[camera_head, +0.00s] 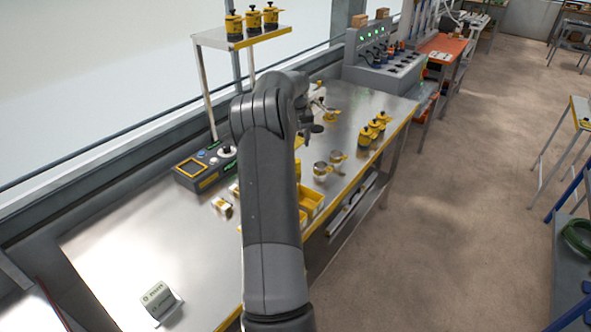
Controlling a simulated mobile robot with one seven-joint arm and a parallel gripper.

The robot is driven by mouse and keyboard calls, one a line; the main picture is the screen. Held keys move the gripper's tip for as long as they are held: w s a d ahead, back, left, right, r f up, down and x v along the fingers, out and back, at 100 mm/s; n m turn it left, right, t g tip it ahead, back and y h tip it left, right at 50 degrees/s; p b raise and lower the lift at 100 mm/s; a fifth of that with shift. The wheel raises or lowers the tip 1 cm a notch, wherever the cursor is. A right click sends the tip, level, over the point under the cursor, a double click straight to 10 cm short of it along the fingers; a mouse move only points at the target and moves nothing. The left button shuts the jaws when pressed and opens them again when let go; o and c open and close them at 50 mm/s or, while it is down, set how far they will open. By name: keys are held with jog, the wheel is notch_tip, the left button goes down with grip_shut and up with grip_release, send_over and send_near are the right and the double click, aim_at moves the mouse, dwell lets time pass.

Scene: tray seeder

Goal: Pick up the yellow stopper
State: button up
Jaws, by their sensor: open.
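My arm crosses the middle of the view, and my gripper (314,118) hangs at its far end over the metal bench (200,260). The gripper is open; its fingers are small and partly hidden by the arm. A small yellow piece (331,116), possibly the yellow stopper, shows just right of the gripper. I cannot tell whether they touch. Yellow-and-black knobbed pieces (377,126) stand in a row on the bench to the right. Similar pieces (252,20) stand on a raised shelf. Which one is the stopper is not clear.
Metal cups with yellow handles (321,170) and yellow bins (313,198) are nearer, the bins partly behind my arm. A control box (200,171) sits left, a grey-green block (159,300) near front left. A grey machine (375,65) closes the far end.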

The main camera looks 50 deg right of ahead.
notch_tip(320, 180, down, 11)
jog(key=shift+s+a+r, duration=0.15)
dwell(0.4)
jog(key=shift+c, duration=0.5)
jog(key=c, duration=1)
jog(key=shift+r, duration=0.15)
